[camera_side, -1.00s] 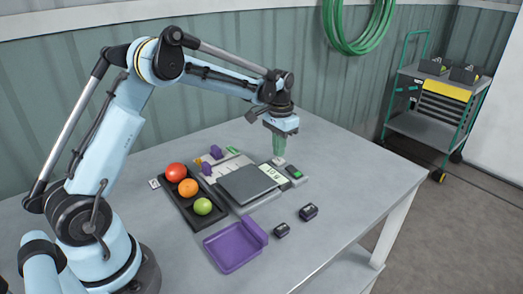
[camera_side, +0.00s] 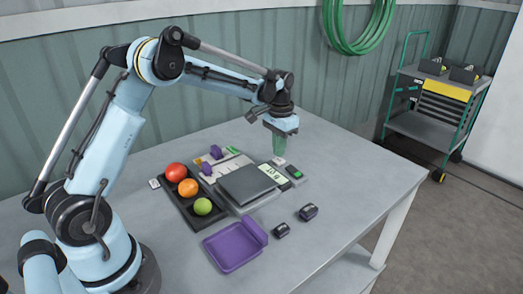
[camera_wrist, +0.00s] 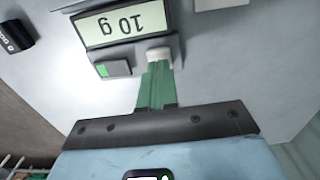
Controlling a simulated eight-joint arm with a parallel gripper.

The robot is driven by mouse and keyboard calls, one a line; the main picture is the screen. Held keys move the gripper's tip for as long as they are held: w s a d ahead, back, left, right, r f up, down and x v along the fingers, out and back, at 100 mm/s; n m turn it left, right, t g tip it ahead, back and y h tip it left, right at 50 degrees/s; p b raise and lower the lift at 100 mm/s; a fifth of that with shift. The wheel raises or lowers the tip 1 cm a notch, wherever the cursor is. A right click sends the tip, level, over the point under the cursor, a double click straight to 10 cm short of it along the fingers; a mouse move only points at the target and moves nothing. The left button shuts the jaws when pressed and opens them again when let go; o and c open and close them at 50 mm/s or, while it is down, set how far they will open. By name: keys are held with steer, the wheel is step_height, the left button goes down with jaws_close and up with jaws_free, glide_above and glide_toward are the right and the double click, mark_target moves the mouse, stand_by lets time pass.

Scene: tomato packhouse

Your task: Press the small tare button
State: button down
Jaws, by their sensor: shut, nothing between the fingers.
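The scale has a dark weighing plate (camera_side: 246,184) and a lit display (camera_side: 270,173), which reads "10 g", upside down in the wrist view (camera_wrist: 125,24). A small white button (camera_wrist: 158,55) sits beside the display, and it also shows in the side view (camera_side: 279,161). No tare label is readable. My gripper (camera_side: 279,153) is shut and empty, pointing down with its green fingers just over the white button. In the wrist view the fingertips (camera_wrist: 160,68) overlap the button's edge; contact cannot be told.
A black tray (camera_side: 199,224) holds a red, an orange and a green tomato left of the scale. A purple tray (camera_side: 232,249) and two small dark blocks (camera_side: 281,230) (camera_side: 308,211) lie in front. Purple pieces (camera_side: 215,152) stand behind. The right table end is clear.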

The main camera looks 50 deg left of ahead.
mark_target(279, 160)
steer(key=shift+f, duration=1)
stand_by(0.5)
steer(key=shift+r, duration=2.55)
steer(key=shift+r, duration=0.1)
steer(key=s+d+r+t, duration=0.3)
steer(key=s+d+r, duration=0.1)
steer(key=s, duration=0.3)
steer(key=s+d+r+t, duration=0.2)
steer(key=s+d+r, duration=0.3)
steer(key=s, duration=0.2)
steer(key=s+d+f+t, duration=0.1)
steer(key=s+f+t, duration=0.1)
steer(key=s, duration=0.4)
steer(key=shift+d+f, duration=0.25)
steer(key=shift+f, duration=0.25)
